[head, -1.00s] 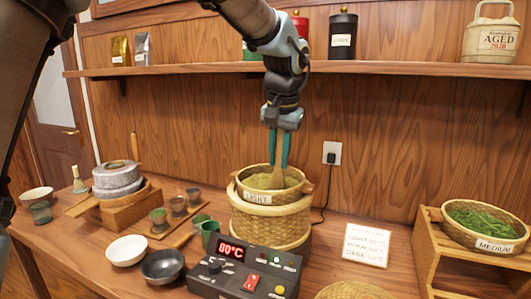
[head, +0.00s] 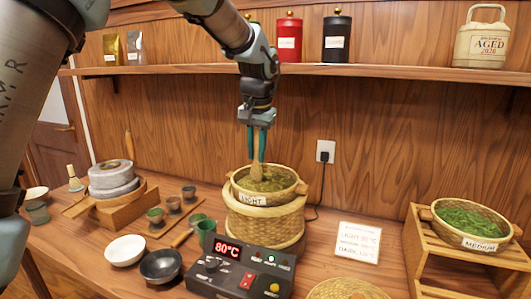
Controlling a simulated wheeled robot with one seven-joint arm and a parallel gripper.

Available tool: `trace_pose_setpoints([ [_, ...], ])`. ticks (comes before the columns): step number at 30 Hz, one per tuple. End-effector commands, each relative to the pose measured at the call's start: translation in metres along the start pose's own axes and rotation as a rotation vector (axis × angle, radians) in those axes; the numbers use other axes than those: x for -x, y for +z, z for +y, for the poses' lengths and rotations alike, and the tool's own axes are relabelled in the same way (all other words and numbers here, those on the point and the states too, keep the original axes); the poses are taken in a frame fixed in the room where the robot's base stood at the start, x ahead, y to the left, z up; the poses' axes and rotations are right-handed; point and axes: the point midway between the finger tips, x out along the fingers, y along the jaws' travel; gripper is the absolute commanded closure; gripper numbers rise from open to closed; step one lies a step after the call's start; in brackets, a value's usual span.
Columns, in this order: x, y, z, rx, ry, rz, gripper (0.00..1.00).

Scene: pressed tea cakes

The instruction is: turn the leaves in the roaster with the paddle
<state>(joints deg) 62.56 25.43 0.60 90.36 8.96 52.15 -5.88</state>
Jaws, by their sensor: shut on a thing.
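The roaster is a woven bamboo drum (head: 265,226) on the counter, with a basket labelled LIGHT (head: 298,188) set in its top. Green leaves (head: 272,181) lie in the basket. My gripper (head: 258,150) is above the basket, pointing down, with its teal fingers shut on the wooden paddle (head: 258,172). The paddle stands upright between the fingers, and its lower end is among the leaves, left of the middle. The control box (head: 240,268) in front reads 80°C.
A basket of leaves labelled MEDIUM (head: 436,217) sits on a wooden rack at the right. A temperature card (head: 358,242) stands right of the roaster. Small cups, two bowls (head: 125,250) and a stone mill (head: 113,180) are at the left. A shelf (head: 400,73) runs behind.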

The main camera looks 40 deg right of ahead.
Motion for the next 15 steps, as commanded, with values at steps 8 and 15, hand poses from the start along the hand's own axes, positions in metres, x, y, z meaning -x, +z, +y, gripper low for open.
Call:
trace_pose_setpoints([
  [8, 0.0006, 0.0049, -0.0027, -0.001, 0.000, -0.001, 1.00],
  [15, 0.0025, 0.0043, -0.0028, 0.000, 0.000, -0.001, 1.00],
])
